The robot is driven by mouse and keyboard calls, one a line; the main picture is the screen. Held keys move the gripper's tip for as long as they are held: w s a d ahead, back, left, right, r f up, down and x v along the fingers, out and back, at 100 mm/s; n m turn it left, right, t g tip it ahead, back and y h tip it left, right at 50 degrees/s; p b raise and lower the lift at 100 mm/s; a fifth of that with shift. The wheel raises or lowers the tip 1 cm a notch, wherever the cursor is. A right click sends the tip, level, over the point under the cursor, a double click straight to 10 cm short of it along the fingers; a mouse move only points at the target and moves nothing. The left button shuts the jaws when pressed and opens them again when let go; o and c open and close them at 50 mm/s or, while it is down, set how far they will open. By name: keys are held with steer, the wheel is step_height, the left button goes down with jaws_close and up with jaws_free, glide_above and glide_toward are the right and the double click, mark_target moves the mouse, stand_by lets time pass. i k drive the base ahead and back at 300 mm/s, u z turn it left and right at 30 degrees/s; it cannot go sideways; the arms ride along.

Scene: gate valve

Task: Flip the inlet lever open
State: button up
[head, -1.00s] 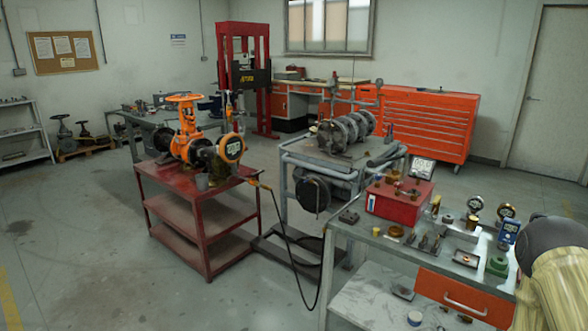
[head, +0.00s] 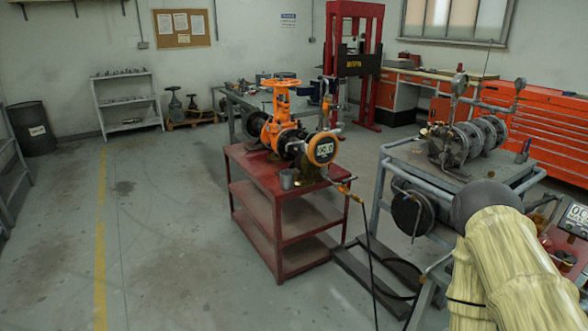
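An orange gate valve (head: 276,128) with a handwheel on top stands on a red cart (head: 262,172) near the middle of the head view. My arm, in a pale yellow sleeve, fills the lower right, well apart from the valve. My gripper is not in view.
A grey metal bench (head: 455,172) with flanged pipework stands right of the cart. The hose (head: 371,262) runs down to the floor between them. A red press (head: 352,60) stands behind. The floor left of the cart is clear.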

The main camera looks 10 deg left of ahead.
mark_target(344, 181)
steer(key=u, duration=0.15)
steer(key=i, duration=1.55)
steer(key=u, duration=0.25)
steer(key=k, duration=0.55)
steer(key=u, duration=0.85)
steer(key=i, duration=0.6)
steer(key=z, duration=0.7)
steer(key=i, duration=0.4)
steer(key=z, duration=0.45)
